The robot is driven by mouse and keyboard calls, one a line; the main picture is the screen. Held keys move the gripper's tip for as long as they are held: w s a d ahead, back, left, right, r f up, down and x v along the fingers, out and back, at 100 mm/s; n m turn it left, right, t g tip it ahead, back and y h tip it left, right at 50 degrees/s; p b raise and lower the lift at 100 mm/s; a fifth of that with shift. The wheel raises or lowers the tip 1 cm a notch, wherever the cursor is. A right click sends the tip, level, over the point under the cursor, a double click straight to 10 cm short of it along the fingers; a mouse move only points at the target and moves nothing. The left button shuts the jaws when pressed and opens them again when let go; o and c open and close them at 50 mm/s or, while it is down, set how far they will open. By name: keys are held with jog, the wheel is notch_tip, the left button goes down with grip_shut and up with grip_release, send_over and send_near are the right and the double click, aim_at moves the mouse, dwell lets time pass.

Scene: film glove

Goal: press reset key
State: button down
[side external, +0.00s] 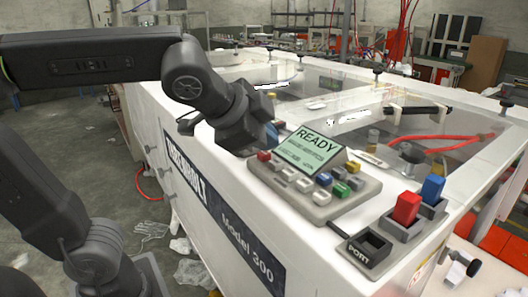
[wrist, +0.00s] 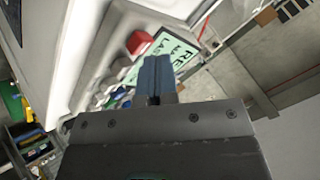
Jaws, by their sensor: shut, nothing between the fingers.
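A grey key panel (side external: 318,208) sits on the white machine's top edge. Its tilted green display (side external: 310,148) reads READY; the smaller lines are hard to read. A red key (side external: 264,156) is at the panel's left end, and it also shows in the wrist view (wrist: 138,42). White keys (side external: 304,186), blue keys (side external: 324,179) and a green key (side external: 340,189) are beside it. No key label is legible, so I cannot tell which is reset. My gripper (wrist: 154,62) is shut and empty, its blue-grey fingers near the red key and display. In the side view the fingers are partly hidden behind its body.
Right of the panel stand a red block (side external: 407,208) and a blue block (side external: 432,188) in grey holders, and a dark socket box (side external: 368,249) marked PORT. Behind is a clear cover with a red hose (side external: 455,139) beneath.

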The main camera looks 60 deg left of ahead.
aim_at(265, 154)
jog(key=shift+r, duration=0.5)
jog(key=shift+r, duration=2.55)
jog(key=s+a+f+n+g, duration=0.1)
jog(key=s+f, duration=0.1)
jog(key=f, duration=0.1)
jog(key=s+a+f+n+g, duration=0.1)
jog(key=s+a+f, duration=0.1)
jog(key=f, duration=0.1)
jog(key=s+a+f+n+g, duration=0.1)
jog(key=s+f, duration=0.2)
jog(key=shift+a+f, duration=0.2)
jog(key=shift+a, duration=0.1)
notch_tip(265, 154, down, 7)
jog(key=s+n+h, duration=0.1)
jog(key=s+n, duration=0.1)
jog(key=n, duration=0.2)
jog(key=shift+s+f+n+g, duration=0.2)
jog(key=shift+n+g, duration=0.1)
jog(key=shift+n, duration=0.1)
